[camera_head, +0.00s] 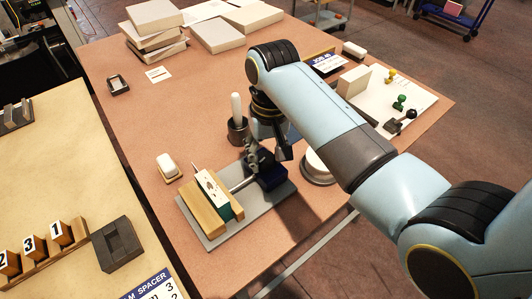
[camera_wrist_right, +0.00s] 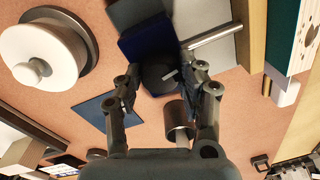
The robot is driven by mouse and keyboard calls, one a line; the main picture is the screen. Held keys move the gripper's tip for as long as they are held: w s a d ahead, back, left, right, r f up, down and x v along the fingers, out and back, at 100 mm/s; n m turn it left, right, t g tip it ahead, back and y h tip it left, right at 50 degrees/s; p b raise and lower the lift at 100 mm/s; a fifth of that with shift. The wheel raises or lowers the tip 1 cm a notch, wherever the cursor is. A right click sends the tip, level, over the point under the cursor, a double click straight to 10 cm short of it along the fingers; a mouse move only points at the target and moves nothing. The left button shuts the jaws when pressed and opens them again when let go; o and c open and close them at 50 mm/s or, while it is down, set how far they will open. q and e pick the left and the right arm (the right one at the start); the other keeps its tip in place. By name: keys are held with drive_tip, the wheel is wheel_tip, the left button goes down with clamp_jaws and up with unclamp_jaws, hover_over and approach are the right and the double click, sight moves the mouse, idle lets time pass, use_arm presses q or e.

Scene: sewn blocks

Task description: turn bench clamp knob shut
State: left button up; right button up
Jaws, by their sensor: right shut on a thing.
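The bench clamp has a grey base plate (camera_head: 265,204), a wooden jaw (camera_head: 201,213) and a dark blue block (camera_head: 271,177) with a metal spindle (camera_head: 242,185). A white-topped block with a green side (camera_head: 212,187) sits between the wooden jaws. My right gripper (camera_head: 264,163) is above the blue block. In the right wrist view my right gripper (camera_wrist_right: 163,80) is shut with the dark knob (camera_wrist_right: 156,77) between its fingers, beside the blue block (camera_wrist_right: 150,45) and spindle (camera_wrist_right: 212,36). The fingers partly hide the knob. My left gripper is not in view.
A dark cup (camera_head: 238,130) holding a white rod stands just behind the clamp. A round white-topped thing (camera_head: 317,167) stands close on the right. A white eraser-like block (camera_head: 168,166) lies left. Stamps (camera_head: 400,102) and box stacks are farther back. The table's front left is fairly clear.

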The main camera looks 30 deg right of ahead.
sight(269, 157)
drive_tip(key=shift+m, duration=1.1)
drive_tip(key=o, duration=1.1)
drive_tip(key=shift+o, duration=0.2)
drive_tip(key=shift+r, duration=0.25)
wheel_tip(269, 157, up, 12)
drive_tip(key=shift+s+d+f, duration=0.15)
drive_tip(key=shift+d+f, duration=0.1)
